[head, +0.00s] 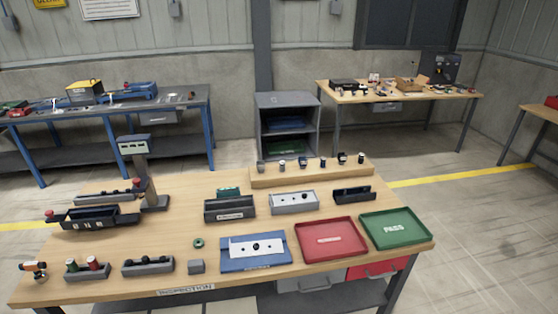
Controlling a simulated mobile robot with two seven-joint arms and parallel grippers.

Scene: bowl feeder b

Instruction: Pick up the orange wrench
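I cannot make out an orange wrench in the head view. The only clearly orange thing is a small tool with an orange and dark body (33,268) at the front left corner of the near wooden table (165,238). It looks more like a small power driver than a wrench. Small items on the far right table (352,99) are too small to identify. Neither of my grippers is in view.
The near table carries a red tray (312,252), a green PASS tray (419,236), a blue tray (235,265), dark bins (228,208) and a post with a display (134,145). A blue-legged bench (190,98) and grey shelf (287,100) stand behind. Floor at right is clear.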

